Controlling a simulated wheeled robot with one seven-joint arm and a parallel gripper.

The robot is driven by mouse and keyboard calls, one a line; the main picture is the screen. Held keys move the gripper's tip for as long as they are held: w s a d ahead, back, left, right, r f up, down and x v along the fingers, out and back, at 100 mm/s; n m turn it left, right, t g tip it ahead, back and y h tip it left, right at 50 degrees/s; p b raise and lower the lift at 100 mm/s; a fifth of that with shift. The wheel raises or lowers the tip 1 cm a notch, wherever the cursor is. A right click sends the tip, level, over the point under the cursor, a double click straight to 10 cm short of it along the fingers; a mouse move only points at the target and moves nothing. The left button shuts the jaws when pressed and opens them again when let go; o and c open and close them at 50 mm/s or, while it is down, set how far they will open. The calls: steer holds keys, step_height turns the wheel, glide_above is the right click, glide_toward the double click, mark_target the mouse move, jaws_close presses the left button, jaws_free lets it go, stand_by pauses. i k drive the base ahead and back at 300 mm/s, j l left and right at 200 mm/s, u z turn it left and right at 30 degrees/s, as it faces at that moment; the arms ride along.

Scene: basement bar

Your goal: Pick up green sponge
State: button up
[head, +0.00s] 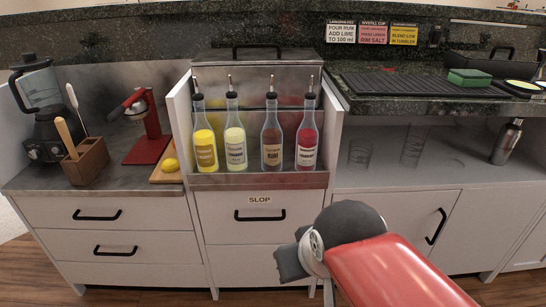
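My gripper (290,262) is low in front of the cabinets, near the middle bottom of the head view, at the end of my red arm. It is well below and to the left of the sponge, apart from it. The fingers are small and turned away, so their opening does not show clearly.
The black drain mat (415,85) lies left of the sponge, and a round dark dish (520,87) lies right of it. Several bottles (237,143) stand in the middle rack. A steel shaker (507,142) stands on the lower shelf beneath the raised counter.

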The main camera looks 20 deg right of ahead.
mark_target(469, 77)
steer(key=k+z, duration=0.1)
steer(key=z, duration=1.4)
steer(key=l, duration=0.05)
